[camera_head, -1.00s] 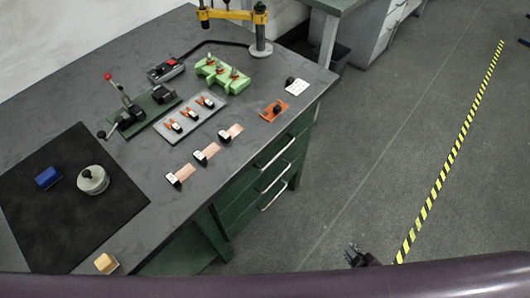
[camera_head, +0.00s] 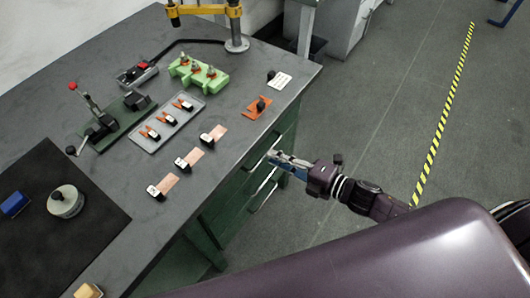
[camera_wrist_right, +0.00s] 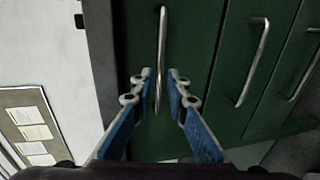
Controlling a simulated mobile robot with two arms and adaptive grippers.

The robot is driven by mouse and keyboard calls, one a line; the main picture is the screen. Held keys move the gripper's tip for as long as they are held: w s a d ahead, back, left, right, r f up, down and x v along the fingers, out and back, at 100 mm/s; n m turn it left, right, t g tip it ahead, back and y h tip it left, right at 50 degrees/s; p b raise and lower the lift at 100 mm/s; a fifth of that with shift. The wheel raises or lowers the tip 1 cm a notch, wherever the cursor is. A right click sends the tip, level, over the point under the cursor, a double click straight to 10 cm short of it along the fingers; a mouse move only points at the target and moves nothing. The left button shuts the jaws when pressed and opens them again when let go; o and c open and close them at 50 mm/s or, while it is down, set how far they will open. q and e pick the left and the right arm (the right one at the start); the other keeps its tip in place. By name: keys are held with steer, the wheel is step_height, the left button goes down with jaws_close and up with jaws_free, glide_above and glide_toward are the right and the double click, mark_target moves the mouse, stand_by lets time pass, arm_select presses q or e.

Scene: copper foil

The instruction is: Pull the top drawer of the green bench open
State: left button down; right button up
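The green bench (camera_head: 220,205) has a dark grey top and several stacked drawers with silver bar handles. The drawers look shut. My right gripper (camera_head: 278,158) is at the bench's front face, by the uppermost handle. In the right wrist view the top drawer (camera_wrist_right: 190,60), nearest the bench top's edge, carries a long handle (camera_wrist_right: 162,35). My right gripper also shows there (camera_wrist_right: 160,76), its blue fingers apart, one on each side of the handle's line. Whether they touch it I cannot tell. My left gripper is not in view.
On the bench top lie a grey tray (camera_head: 146,143), a green fixture (camera_head: 205,80), copper foil pieces (camera_head: 193,156), a lever press (camera_head: 97,122) and a black mat (camera_head: 100,225). The floor (camera_head: 370,110) right of the bench is clear, with a yellow-black stripe (camera_head: 433,150).

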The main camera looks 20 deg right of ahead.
mark_target(266, 153)
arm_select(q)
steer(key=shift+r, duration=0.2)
arm_select(e)
steer(key=shift+x, duration=2.05)
jaws_close()
steer(key=shift+d, duration=0.1)
